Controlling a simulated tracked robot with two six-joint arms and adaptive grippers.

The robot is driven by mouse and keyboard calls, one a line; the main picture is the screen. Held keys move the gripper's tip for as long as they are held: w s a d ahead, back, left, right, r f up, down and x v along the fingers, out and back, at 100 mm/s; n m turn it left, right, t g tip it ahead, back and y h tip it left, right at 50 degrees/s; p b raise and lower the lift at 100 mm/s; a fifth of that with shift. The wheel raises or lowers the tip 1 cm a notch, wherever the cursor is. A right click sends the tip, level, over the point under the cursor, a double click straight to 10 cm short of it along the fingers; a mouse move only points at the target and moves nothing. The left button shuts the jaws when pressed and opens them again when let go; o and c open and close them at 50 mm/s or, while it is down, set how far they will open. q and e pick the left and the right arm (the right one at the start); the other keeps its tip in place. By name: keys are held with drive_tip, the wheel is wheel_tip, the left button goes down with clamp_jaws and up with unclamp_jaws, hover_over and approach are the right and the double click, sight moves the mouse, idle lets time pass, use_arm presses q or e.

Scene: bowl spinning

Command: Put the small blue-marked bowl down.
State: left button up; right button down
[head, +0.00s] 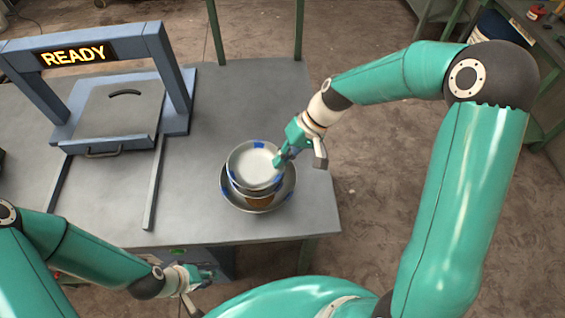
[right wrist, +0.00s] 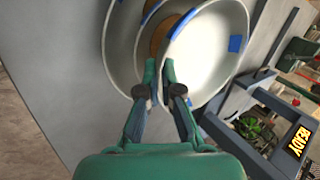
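The small white bowl with blue marks (head: 254,163) is at the top of a stack of bowls near the table's right front. A bowl with a brown mark (head: 262,199) is under it, and a larger blue-marked bowl (head: 230,197) is at the bottom. My right gripper (head: 281,161) is at the small bowl's right rim. In the right wrist view its fingers (right wrist: 160,74) are closed on the rim of the small bowl (right wrist: 207,62), one inside and one outside. Whether the bowl touches the one below is unclear. My left gripper (head: 203,275) is low by the table's front edge, away from the bowls.
The grey table (head: 215,110) has clear room behind and left of the stack. A blue frame with a lit READY sign (head: 76,53) stands over a grey lidded box (head: 118,110) at the left. Two rails run forward from it.

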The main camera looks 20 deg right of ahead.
wheel_tip(320, 180, down, 3)
drive_tip(key=shift+r, duration=0.1)
drive_tip(key=c, duration=1.3)
unclamp_jaws()
drive_tip(key=b+v, duration=0.1)
drive_tip(key=v, duration=1.1)
drive_tip(key=shift+s+d, duration=0.1)
drive_tip(key=shift+s, duration=0.05)
